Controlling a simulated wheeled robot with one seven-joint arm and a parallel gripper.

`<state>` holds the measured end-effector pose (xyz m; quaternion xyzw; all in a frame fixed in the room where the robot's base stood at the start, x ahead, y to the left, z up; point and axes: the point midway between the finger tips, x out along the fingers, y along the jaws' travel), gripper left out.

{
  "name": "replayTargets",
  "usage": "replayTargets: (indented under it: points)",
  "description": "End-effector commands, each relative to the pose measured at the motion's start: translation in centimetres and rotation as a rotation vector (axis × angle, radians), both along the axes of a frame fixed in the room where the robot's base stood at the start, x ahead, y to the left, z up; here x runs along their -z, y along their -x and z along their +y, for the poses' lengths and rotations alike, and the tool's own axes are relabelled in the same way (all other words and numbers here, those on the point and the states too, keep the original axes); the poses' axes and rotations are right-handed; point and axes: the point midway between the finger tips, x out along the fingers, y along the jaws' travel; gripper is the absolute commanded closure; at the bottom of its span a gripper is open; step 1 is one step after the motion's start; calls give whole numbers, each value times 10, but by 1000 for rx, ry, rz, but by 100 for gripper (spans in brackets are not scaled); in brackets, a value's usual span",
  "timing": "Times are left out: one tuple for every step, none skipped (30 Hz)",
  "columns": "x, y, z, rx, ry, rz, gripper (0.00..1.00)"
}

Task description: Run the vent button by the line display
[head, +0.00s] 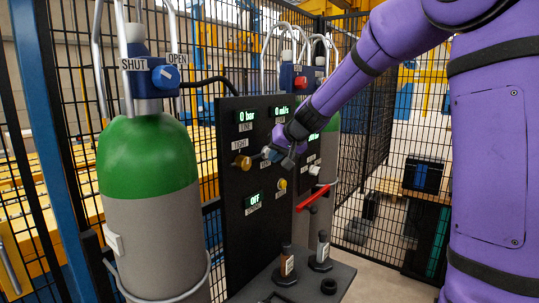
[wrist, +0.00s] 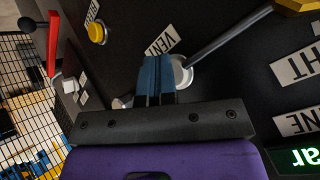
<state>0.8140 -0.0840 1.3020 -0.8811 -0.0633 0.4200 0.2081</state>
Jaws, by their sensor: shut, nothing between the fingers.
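A pale round button (wrist: 184,74) beside the VENT label (wrist: 160,41) shows in the wrist view, partly hidden behind my fingers. My gripper (wrist: 157,62) has its blue fingers shut together with nothing between them, their tips at the button's edge; I cannot tell whether they touch it. In the head view my gripper (head: 272,154) is at the black panel (head: 232,210), and it hides the button there. The line display (head: 244,116) reads 0 bar, up and left of my gripper.
A brass knob (head: 242,162) with a grey rod (wrist: 225,38) reaches close to my fingertips. A yellow button (head: 282,184) and a red lever (head: 312,199) lie lower right on the panel. A green-topped cylinder (head: 148,165) stands at left.

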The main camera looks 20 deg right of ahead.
Motion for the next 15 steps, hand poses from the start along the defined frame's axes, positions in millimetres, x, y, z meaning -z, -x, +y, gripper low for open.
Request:
replayTargets:
  points:
    - [0, 0, 0, 0, 0, 0, 100]
    - [0, 1, 0, 0, 0, 0, 100]
    - [0, 2, -1, 1, -1, 0, 100]
    - [0, 3, -1, 1, -1, 0, 100]
    - [0, 4, -2, 1, -1, 0, 100]
    - [0, 6, -3, 0, -1, 1, 100]
    - [0, 7, -3, 0, -1, 1, 100]
    - [0, 8, -4, 0, 0, 1, 100]
    - [0, 10, -5, 0, 0, 0, 100]
    - [0, 12, -6, 0, 0, 0, 100]
    - [0, 13, -7, 0, 0, 0, 100]
    - [0, 14, -8, 1, -1, 0, 100]
    - [0, 15, -8, 1, -1, 0, 100]
    - [0, 15, -8, 1, -1, 0, 100]
    - [0, 16, -9, 1, -1, 0, 100]
